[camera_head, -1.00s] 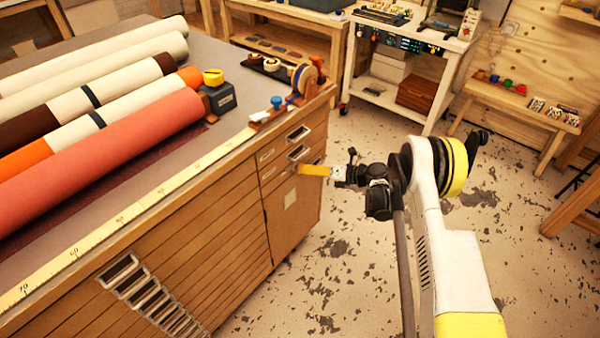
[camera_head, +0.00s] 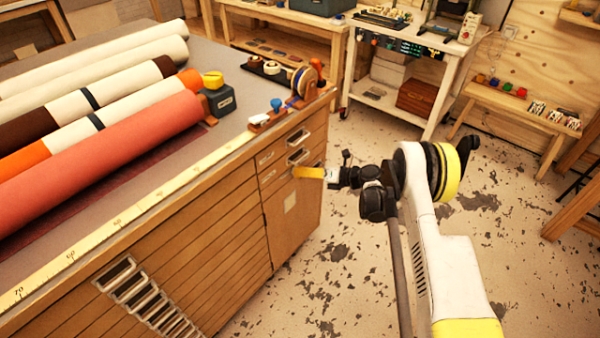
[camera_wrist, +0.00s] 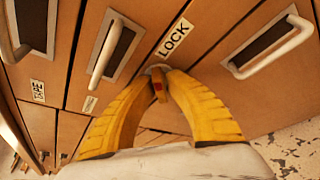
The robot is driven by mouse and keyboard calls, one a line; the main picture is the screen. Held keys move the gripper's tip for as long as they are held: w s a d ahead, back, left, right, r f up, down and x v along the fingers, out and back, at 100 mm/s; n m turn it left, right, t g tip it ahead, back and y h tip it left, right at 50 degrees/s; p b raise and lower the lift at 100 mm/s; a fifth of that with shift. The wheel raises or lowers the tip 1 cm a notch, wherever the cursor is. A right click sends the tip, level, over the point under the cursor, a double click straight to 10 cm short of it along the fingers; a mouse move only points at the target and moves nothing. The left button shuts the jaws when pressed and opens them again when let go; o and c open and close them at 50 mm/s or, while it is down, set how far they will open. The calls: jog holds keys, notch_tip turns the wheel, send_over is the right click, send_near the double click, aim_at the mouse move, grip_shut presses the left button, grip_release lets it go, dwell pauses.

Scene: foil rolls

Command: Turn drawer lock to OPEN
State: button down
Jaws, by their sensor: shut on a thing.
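The drawer lock (camera_wrist: 158,72) is a small round metal fitting on the wooden cabinet front, beside a white label reading LOCK (camera_wrist: 173,38). A small part with a red mark (camera_wrist: 157,86) shows between my fingertips at the lock. My gripper (camera_wrist: 159,84) has two yellow fingers closed on this lock piece. No OPEN mark is readable, so I cannot tell the lock's turn position.
Drawer handles (camera_wrist: 106,47) and (camera_wrist: 270,48) stick out on both sides of the lock. A TAPE label (camera_wrist: 38,91) is at left. Foil rolls (camera_head: 110,140) lie on the cabinet top. The floor (camera_head: 340,270) beside the cabinet is free.

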jog(key=n+t+h, duration=0.1)
jog(key=n, duration=0.1)
jog(key=shift+a+n, duration=0.1)
jog(key=shift+n, duration=0.3)
jog(key=n+t+h, duration=0.1)
jog(key=n+h, duration=0.1)
jog(key=n, duration=0.1)
jog(key=shift+t, duration=0.3)
jog(key=n+t+h, duration=0.1)
jog(key=n, duration=0.2)
jog(key=shift+t, duration=0.4)
jog(key=shift+n+t+h, duration=0.5)
jog(key=shift+n+t, duration=0.2)
jog(key=shift+n, duration=0.5)
jog(key=c, duration=1.5)
grip_release()
jog(key=shift+w, duration=0.1)
